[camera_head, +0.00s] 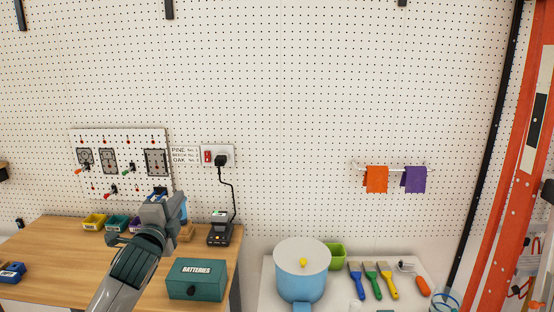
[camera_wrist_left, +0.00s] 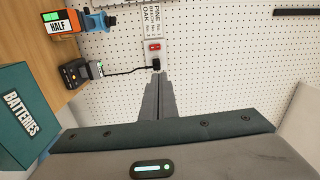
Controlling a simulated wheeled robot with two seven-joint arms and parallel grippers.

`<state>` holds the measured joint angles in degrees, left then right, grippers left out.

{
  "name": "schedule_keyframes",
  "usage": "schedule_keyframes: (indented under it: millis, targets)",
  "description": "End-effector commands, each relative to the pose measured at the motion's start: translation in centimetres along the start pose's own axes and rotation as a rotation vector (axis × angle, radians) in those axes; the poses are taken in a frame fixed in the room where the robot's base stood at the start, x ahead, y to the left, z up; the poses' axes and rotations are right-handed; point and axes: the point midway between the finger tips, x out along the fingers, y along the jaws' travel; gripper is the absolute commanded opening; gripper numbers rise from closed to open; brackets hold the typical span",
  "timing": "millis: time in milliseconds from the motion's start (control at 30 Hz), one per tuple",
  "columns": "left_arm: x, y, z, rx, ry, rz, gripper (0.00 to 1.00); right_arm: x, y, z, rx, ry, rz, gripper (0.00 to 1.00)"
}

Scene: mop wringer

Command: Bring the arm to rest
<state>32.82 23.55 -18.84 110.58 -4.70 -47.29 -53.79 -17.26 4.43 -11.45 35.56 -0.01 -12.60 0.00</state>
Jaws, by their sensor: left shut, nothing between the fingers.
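My left arm comes up from the bottom of the head view over the wooden workbench (camera_head: 60,235). Its gripper (camera_head: 163,203) is in front of the pegboard at the back of the bench. In the left wrist view the two grey fingers (camera_wrist_left: 158,90) lie together with nothing between them. They point toward the pegboard, below the wall outlet in that picture. The gripper hides part of the bench behind it in the head view. My right gripper is in neither view.
A green BATTERIES box (camera_head: 197,279) and a charger (camera_head: 220,234) plugged into the wall outlet (camera_head: 217,156) are right of the arm. Small bins (camera_head: 94,221) stand left. A blue pot (camera_head: 301,285) and several brushes (camera_head: 372,282) are on the white table further right.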

Motion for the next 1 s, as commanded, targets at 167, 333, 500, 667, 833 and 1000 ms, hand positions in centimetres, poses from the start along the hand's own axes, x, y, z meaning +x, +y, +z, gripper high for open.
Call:
schedule_keyframes:
  millis: [167,333,500,667,833,1000]
  targets:
    - [-1.3,3.1,-0.2,-0.061,-0.008,0.055,0.0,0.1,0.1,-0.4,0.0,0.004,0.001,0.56]
    - [-3.4,7.2,-0.4,-0.146,-0.026,0.131,0.0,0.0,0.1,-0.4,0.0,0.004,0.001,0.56]
    - [-6.8,12.9,-0.7,-0.27,-0.063,0.241,0.0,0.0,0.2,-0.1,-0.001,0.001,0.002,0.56]
    - [-12.7,20.3,-1.1,-0.441,-0.137,0.394,0.0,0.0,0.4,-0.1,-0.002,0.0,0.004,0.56]
    - [-20.2,27.2,-1.5,-0.624,-0.251,0.559,0.0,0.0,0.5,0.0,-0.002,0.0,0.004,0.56]
    - [-28.7,32.7,-1.8,-0.794,-0.395,0.709,0.0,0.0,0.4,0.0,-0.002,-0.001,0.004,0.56]
